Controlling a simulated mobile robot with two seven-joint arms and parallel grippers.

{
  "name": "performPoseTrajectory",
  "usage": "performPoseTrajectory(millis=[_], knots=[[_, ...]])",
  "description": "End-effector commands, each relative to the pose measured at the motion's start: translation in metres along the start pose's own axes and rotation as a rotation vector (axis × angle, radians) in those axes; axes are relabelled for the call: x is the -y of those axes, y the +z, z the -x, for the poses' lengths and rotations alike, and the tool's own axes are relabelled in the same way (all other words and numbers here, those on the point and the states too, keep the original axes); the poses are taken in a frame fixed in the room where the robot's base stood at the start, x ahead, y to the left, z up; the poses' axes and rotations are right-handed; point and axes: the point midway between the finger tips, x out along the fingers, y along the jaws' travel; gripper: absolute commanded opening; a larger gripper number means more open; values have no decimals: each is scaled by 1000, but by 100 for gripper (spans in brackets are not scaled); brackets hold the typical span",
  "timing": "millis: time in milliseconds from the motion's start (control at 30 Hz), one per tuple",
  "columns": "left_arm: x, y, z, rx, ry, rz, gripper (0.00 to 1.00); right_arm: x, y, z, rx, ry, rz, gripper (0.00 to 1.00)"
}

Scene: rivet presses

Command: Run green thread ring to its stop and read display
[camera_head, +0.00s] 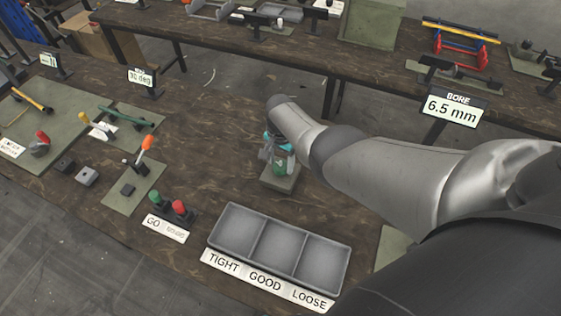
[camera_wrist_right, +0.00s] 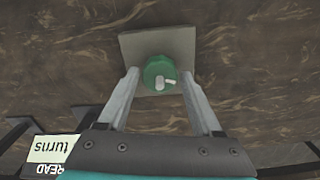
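The green thread ring (camera_head: 278,168) sits on a grey square base plate (camera_head: 281,182) on the brown bench. In the right wrist view the ring (camera_wrist_right: 159,70) shows from above, with small pale pieces on its top; its base plate (camera_wrist_right: 185,45) lies behind it. My right gripper (camera_head: 277,150) is over the ring, partly covering it in the head view. Its fingers (camera_wrist_right: 159,76) are apart, one on each side of the ring, with a gap visible on both sides. A sign marked "READ" and "turns" (camera_wrist_right: 51,149) shows upside down at the lower left. My left gripper is not in view.
A grey tray (camera_head: 232,251) labelled TIGHT, GOOD, LOOSE stands at the front edge. Green and red buttons (camera_head: 167,203) are left of it. Displays read "30 deg" (camera_head: 141,77) and "BORE 6.5 mm" (camera_head: 453,109).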

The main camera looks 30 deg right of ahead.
Motion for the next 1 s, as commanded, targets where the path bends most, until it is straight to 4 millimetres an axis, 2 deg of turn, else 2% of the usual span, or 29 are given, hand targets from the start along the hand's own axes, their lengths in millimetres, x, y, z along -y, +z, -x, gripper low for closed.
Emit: performPoseTrajectory(millis=[33, 133, 367, 533, 667, 1000], knots=[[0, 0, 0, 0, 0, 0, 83, 0, 0, 0, 0, 0, 0, 73], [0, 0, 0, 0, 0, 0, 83, 0, 0, 0, 1, 0, 0, 84], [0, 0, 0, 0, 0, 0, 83, 0, 0, 0, 2, 1, 0, 84], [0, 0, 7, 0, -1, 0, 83, 0, 0, 8, 2, 0, 0, 84], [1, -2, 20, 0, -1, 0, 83, 0, 0, 24, 1, -1, 0, 84], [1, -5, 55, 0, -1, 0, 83, 0, 0, 80, 1, -2, -1, 84]])
